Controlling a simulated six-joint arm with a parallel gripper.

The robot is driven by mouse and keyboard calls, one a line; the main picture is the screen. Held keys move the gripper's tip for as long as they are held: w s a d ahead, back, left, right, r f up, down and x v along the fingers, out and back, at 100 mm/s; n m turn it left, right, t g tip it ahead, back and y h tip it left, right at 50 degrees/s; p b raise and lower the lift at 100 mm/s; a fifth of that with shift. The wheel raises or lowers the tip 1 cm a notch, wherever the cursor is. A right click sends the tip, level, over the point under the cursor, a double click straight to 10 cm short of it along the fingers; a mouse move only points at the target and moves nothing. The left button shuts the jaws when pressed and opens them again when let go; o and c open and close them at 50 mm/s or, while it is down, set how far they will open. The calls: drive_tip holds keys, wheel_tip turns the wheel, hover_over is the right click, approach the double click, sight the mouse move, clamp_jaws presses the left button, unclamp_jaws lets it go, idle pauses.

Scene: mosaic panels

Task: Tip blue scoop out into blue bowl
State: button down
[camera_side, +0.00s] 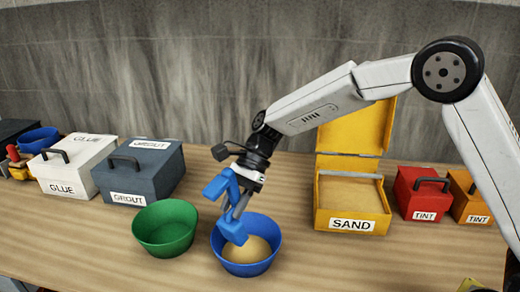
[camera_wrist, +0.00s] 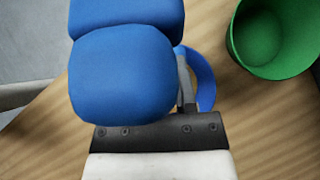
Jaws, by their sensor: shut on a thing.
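The blue bowl (camera_side: 247,269) stands on the bench with a pale, sand-coloured heap inside. My gripper (camera_side: 238,207) is above the bowl's back left rim, shut on the blue scoop (camera_side: 233,229). The scoop is tilted, and its lower part overlaps the bowl's opening; whether it touches the bowl I cannot tell. In the wrist view the scoop (camera_wrist: 124,76) fills the middle and hides most of the bowl, of which a curved blue strip (camera_wrist: 205,82) shows. The inside of the scoop is hidden, so its contents cannot be seen.
A green bowl (camera_side: 165,229) stands close left of the blue bowl. An open yellow SAND box (camera_side: 350,222) stands to the right, with red (camera_side: 420,195) and orange (camera_side: 470,203) TINT boxes beyond. Shut GROUT (camera_side: 145,172) and GLUE (camera_side: 72,170) boxes stand left.

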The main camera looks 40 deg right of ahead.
drive_tip(key=shift+w+d+y, duration=0.2)
drive_tip(key=shift+d+y, duration=0.5)
drive_tip(key=shift+y, duration=0.1)
drive_tip(key=shift+w+d+f+g+y, duration=0.2)
drive_tip(key=shift+d+f+g+y, duration=0.15)
drive_tip(key=shift+d+y, duration=0.55)
drive_tip(key=shift+w+d+f+g+y, duration=0.3)
drive_tip(key=shift+d+y, duration=0.3)
drive_tip(key=shift+y, duration=0.5)
drive_tip(key=shift+w+d+f+g+y, duration=0.15)
drive_tip(key=shift+d+f+g+y, duration=0.2)
drive_tip(key=shift+d+y, duration=0.55)
drive_tip(key=shift+a, duration=0.15)
drive_tip(key=shift+a+r, duration=0.1)
